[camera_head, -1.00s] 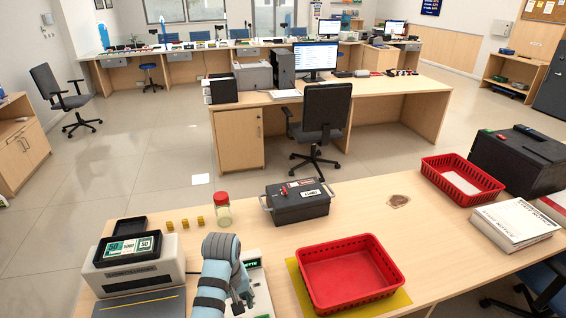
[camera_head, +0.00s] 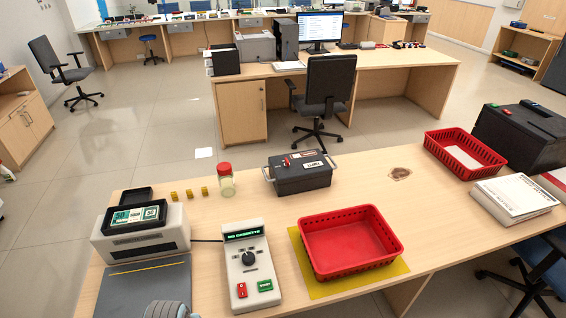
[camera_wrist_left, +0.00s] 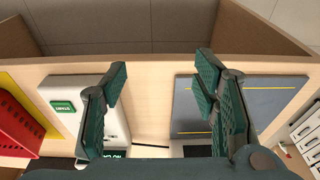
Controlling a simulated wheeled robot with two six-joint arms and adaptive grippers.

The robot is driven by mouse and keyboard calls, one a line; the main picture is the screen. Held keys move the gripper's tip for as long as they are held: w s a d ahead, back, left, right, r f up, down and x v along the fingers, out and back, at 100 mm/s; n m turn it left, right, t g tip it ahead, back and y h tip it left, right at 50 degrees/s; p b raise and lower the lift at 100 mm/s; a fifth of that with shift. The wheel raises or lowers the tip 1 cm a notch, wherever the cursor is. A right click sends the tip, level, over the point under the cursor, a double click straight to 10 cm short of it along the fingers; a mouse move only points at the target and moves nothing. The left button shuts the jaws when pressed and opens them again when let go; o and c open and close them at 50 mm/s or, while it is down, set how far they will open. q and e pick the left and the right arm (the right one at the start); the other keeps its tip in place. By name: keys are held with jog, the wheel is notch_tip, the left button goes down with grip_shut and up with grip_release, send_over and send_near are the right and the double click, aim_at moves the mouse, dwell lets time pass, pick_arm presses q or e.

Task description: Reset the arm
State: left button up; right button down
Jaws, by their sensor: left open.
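My left gripper (camera_wrist_left: 162,80) is open in the left wrist view, with nothing between its green-padded fingers. It hangs near the counter edge, between the white control box and the grey pad. In the head view only a small rounded piece of my left arm shows at the bottom edge. The control box (camera_head: 248,262) has a dial, a red button, a green START button and a lit display. It also shows in the left wrist view (camera_wrist_left: 75,97), partly hidden by a finger. My right gripper is in neither view.
A counting machine (camera_head: 140,245) with a black tray of notes stands left, the grey pad (camera_head: 150,285) before it. A red basket (camera_head: 350,243) sits on a yellow mat. A black cash box (camera_head: 300,176), a jar (camera_head: 226,180) and another red basket (camera_head: 465,155) stand behind.

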pick_arm(q)
jog(key=s+a+r+m+t, duration=0.25)
jog(key=s+r+m, duration=0.2)
jog(key=s, duration=0.65)
notch_tip(320, 180, down, 24)
jog(key=s+a+n+g+b, duration=0.1)
jog(key=s+a+g+b, duration=0.1)
jog(key=s+a+b, duration=0.1)
jog(key=s+f+g+b, duration=0.1)
jog(key=s+f, duration=1.1)
jog(key=s, duration=0.1)
jog(key=shift+f+b, duration=0.2)
jog(key=shift+b, duration=0.1)
jog(key=shift+a, duration=0.1)
